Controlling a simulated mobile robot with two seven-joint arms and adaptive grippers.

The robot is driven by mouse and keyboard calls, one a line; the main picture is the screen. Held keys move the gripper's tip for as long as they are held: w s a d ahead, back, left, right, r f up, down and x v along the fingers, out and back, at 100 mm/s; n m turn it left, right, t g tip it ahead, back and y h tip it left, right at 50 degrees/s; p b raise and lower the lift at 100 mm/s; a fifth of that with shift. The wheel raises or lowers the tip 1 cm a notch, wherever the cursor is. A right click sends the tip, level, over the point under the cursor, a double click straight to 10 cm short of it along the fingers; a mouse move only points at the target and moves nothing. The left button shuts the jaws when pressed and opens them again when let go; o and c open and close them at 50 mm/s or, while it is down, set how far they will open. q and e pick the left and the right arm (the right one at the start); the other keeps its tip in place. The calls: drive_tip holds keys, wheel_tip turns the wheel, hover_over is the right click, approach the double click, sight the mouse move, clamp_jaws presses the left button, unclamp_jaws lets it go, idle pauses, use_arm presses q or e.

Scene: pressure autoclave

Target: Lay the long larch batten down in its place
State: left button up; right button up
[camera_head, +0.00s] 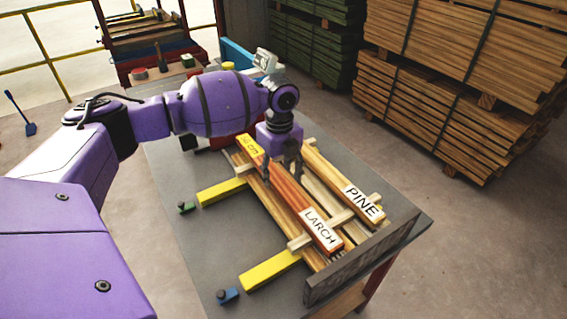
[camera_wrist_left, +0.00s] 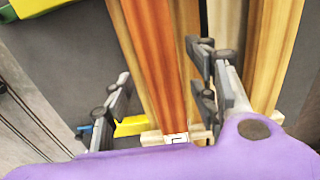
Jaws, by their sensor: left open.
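The long larch batten (camera_head: 285,190) is orange-red, with a yellow length label at its far end and a white LARCH label near its front end. It lies lengthwise among the paler battens on the table. In the left wrist view the larch batten (camera_wrist_left: 162,60) runs between the two fingers. My left gripper (camera_head: 284,168) is over the batten, pointing down. In the left wrist view my left gripper (camera_wrist_left: 160,92) is open, with gaps beside the wood. Whether it touches the batten cannot be told. My right gripper is not in view.
A batten labelled PINE (camera_head: 342,181) lies to the right. Yellow bars (camera_head: 270,270) and pale cross pieces lie on the grey table (camera_head: 205,240). A dark upright board (camera_head: 360,262) edges the table's front. Lumber stacks (camera_head: 440,100) stand behind right.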

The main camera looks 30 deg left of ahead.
sight(280, 181)
use_arm(q)
wheel_tip(280, 181, up, 12)
drive_tip(key=shift+f, duration=0.25)
